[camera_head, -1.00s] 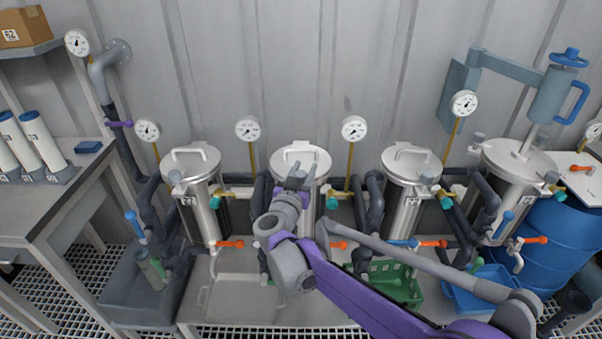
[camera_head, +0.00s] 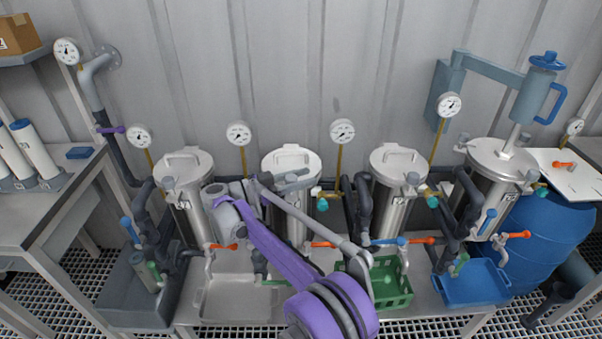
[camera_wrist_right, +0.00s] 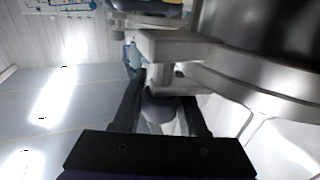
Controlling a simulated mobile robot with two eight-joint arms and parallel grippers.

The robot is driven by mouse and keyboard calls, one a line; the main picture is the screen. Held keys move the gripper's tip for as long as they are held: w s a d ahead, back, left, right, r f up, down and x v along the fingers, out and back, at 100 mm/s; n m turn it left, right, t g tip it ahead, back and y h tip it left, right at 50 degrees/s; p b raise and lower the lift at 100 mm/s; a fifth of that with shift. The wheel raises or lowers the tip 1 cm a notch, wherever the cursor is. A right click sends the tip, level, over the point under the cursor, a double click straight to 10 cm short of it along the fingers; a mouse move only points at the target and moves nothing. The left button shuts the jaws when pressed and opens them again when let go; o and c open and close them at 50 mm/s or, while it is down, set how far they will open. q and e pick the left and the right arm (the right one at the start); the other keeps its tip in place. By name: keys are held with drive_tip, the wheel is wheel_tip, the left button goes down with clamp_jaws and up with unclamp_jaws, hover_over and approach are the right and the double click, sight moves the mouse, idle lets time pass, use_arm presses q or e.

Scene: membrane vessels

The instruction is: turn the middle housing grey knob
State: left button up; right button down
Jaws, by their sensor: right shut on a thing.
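The middle housing (camera_head: 291,162) is an upright steel vessel with a flat lid and a bar handle, at the centre of the head view. My right gripper (camera_head: 292,180) lies across its upper front, just below the lid, reaching in from the left. In the right wrist view, the fingers of my right gripper (camera_wrist_right: 161,100) stand on either side of a rounded grey knob (camera_wrist_right: 160,108) and are shut on it. A pale block and the curved steel rim lie just beyond. In the head view the gripper hides this knob. My left gripper is not in view.
Similar housings stand left (camera_head: 183,172) and right (camera_head: 398,163), with a larger vessel (camera_head: 502,165) further right. Orange-handled valves and dark pipes crowd the front. A green crate (camera_head: 388,290) and a blue tray (camera_head: 470,285) sit below. Gauges (camera_head: 238,134) rise behind.

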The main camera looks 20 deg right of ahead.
drive_tip(key=shift+s+m+g+p, duration=0.25)
drive_tip(key=shift+m+g+p, duration=0.3)
drive_tip(key=shift+m+g, duration=0.85)
drive_tip(key=shift+g, duration=0.4)
drive_tip(key=shift+c, duration=2.2)
unclamp_jaws()
